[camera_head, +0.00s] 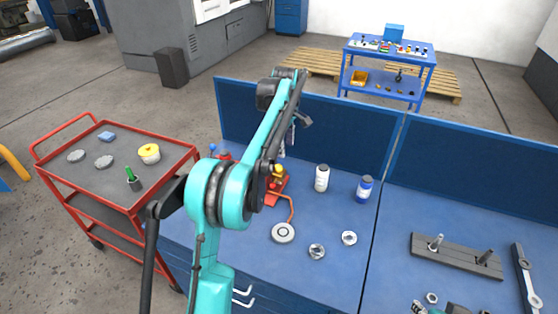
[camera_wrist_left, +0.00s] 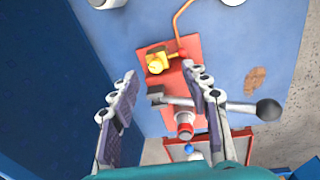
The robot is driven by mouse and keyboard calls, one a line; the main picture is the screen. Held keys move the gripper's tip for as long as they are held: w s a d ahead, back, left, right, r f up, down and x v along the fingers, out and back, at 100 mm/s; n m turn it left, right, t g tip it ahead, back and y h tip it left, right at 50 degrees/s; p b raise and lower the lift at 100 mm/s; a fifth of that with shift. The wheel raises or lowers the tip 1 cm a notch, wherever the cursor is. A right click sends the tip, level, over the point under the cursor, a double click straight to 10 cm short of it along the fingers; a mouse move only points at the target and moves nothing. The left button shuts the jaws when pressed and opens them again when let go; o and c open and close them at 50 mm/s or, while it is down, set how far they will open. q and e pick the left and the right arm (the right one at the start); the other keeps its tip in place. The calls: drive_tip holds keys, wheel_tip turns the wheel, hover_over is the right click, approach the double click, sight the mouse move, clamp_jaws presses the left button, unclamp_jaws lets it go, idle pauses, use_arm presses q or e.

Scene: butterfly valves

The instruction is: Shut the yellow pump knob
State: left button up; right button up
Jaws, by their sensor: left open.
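The pump in the left wrist view has a red base plate (camera_wrist_left: 185,48) with a yellow knob (camera_wrist_left: 158,62) on it. A grey lever (camera_wrist_left: 225,105) with a black ball end (camera_wrist_left: 268,109) crosses the pump. My left gripper (camera_wrist_left: 158,90) is open and empty, pointing down above the pump. In the wrist view its fingers stand on either side of the area just below the knob, apart from it.
A white bottle (camera_head: 321,178) and a blue bottle (camera_head: 364,189) stand right of the pump. An orange hose links the pump to a grey disc (camera_head: 283,233). A blue panel (camera_head: 330,128) rises behind the bench. A red cart (camera_head: 85,178) stands at left.

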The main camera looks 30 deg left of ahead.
sight(279, 166)
use_arm(q)
drive_tip(key=w+a+f+n, duration=0.2)
drive_tip(key=f, duration=0.1)
drive_tip(key=w+a+f+n+g+p, duration=0.1)
drive_tip(key=a, duration=0.1)
drive_tip(key=shift+w+a+f+n, duration=0.1)
drive_tip(key=shift+w+f+n, duration=0.2)
drive_tip(key=shift+f, duration=0.1)
wheel_tip(279, 166, down, 8)
drive_tip(key=shift+f+b, duration=0.1)
drive_tip(key=shift+b, duration=0.95)
clamp_jaws()
